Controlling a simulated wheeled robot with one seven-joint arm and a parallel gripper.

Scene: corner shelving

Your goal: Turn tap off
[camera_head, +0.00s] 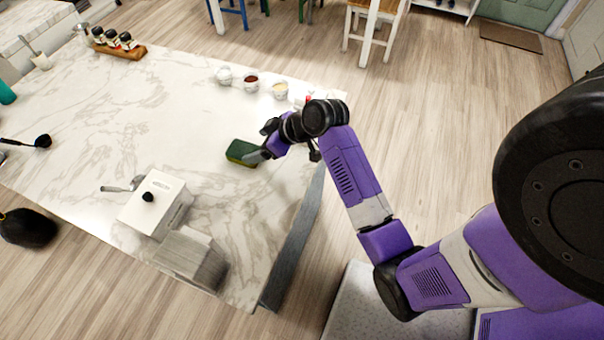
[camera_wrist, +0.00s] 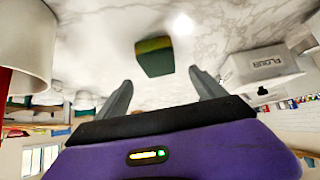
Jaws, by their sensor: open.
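I cannot make out a tap in either view. My gripper (camera_head: 262,153) is over the marble counter near its right edge in the head view. In the wrist view my gripper (camera_wrist: 161,86) is open, its two grey fingers apart with nothing between them. A green and yellow sponge (camera_head: 240,151) lies on the counter just beyond the fingertips. The sponge also shows in the wrist view (camera_wrist: 154,58), ahead of the gap between the fingers.
The marble counter (camera_head: 130,115) holds a white flour box (camera_head: 150,210), small bowls (camera_head: 251,81) and a wooden rack with jars (camera_head: 118,48). A black ladle (camera_head: 42,141) lies at left. The counter's middle is clear. Chairs (camera_head: 375,30) stand beyond on the wooden floor.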

